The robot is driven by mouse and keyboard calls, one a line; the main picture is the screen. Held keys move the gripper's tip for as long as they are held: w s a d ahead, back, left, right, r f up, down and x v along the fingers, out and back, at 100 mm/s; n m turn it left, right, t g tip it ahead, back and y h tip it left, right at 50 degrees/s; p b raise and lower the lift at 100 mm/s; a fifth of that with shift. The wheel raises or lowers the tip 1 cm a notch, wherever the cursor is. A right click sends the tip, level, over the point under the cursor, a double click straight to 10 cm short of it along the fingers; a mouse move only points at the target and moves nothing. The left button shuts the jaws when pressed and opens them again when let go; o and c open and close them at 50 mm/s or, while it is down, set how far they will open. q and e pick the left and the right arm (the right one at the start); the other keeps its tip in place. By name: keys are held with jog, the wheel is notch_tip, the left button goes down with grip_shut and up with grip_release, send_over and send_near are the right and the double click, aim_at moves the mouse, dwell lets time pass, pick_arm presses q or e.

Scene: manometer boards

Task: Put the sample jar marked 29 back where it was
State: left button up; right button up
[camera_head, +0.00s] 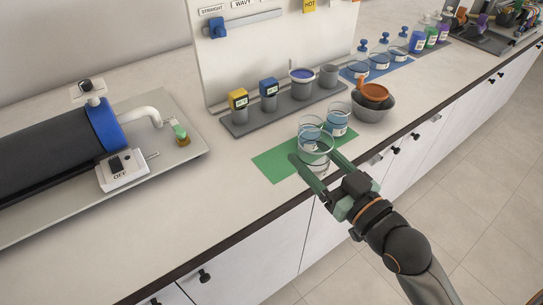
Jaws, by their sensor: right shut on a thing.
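My right gripper (316,161) reaches in from the lower right, its green fingers shut on a clear glass jar (318,146) at the front of the green mat (272,164). I cannot tell whether this jar rests on the mat or is slightly above it. No number shows on it. Just behind it is a second glass jar (309,124) with bluish contents, partly hidden by the held jar. A third similar jar (338,118) with a white label stands to its right, on the mat's back right part. The label numbers are too small to read. My left gripper is not in view.
A grey bowl (372,108) with an orange-brown vessel in it stands right of the mat. A grey rack (240,127) with yellow and blue capped items is behind. Blue-stoppered flasks (379,55) stand farther right. A dark cylinder apparatus (45,145) fills the left. Left mat area is clear.

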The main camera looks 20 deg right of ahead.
jog(key=shift+s+a+r+y, duration=0.1)
jog(key=shift+a+r+y, duration=0.05)
jog(key=shift+r, duration=0.3)
jog(key=shift+s+a+r+y, duration=0.1)
jog(key=shift+r+y, duration=0.05)
jog(key=shift+r, duration=0.25)
jog(key=shift+n, duration=0.3)
jog(key=shift+w+a+f+b, duration=0.2)
jog(key=shift+w+f+b, duration=0.35)
jog(key=shift+w+b, duration=0.4)
jog(key=w+f, duration=0.3)
jog(key=w, duration=0.1)
jog(key=w+a+f+b, duration=0.1)
jog(key=w+f, duration=0.1)
jog(key=w, duration=0.2)
jog(key=w+f, duration=0.3)
jog(key=shift+w+a+f+b, duration=0.3)
jog(key=shift+w+f, duration=0.05)
jog(key=shift+w, duration=0.05)
jog(key=shift+f, duration=1.5)
jog(key=shift+f+b, duration=0.15)
jog(key=shift+b, duration=0.15)
jog(key=o, duration=1.5)
